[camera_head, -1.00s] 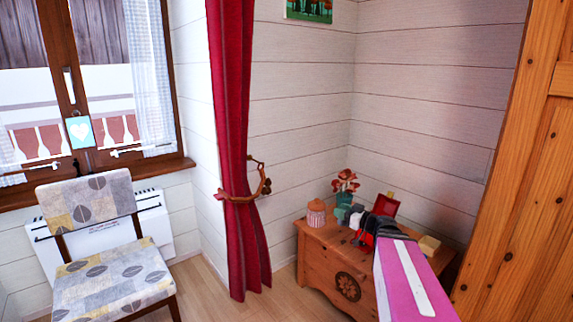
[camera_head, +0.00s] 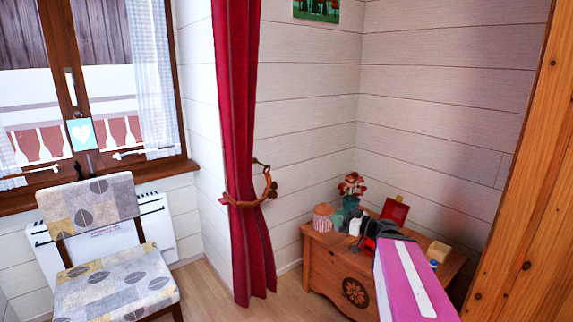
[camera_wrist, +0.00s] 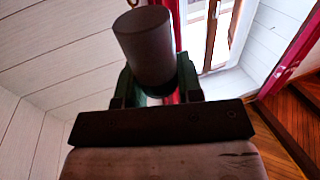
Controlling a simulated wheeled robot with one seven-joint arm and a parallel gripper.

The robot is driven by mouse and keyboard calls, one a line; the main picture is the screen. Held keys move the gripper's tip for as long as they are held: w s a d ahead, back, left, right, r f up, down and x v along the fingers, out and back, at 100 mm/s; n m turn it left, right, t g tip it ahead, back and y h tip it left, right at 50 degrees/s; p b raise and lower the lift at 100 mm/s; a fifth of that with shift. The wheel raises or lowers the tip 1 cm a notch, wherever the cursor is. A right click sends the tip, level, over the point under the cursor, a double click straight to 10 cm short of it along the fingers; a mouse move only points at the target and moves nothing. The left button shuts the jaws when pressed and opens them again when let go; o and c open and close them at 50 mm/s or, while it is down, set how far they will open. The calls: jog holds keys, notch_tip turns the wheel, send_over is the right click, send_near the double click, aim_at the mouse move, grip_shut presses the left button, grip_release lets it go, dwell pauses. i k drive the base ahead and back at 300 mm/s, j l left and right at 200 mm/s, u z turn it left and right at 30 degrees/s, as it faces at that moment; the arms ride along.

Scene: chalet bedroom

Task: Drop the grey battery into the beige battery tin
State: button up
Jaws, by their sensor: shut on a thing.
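The grey battery (camera_wrist: 146,45), a dark grey cylinder, stands up between the fingers of my gripper (camera_wrist: 157,82) in the wrist view. My gripper is shut on it. In the head view my gripper (camera_head: 363,240) is small and partly hidden by my own arm, over the top of a wooden chest. A pale thing beside it may be the battery, but I cannot tell. A small beige box (camera_head: 438,250), likely the battery tin, sits on the right part of the chest, to the right of my arm. Its inside is too small to make out.
A red curtain (camera_head: 243,150) and patterned chair (camera_head: 105,270) stand left. A wooden panel (camera_head: 520,220) borders the right.

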aim_at(436, 257)
jog(key=i+j+z, duration=0.45)
jog(key=j, duration=0.35)
jog(key=i+z, duration=0.1)
jog(key=z, duration=1.15)
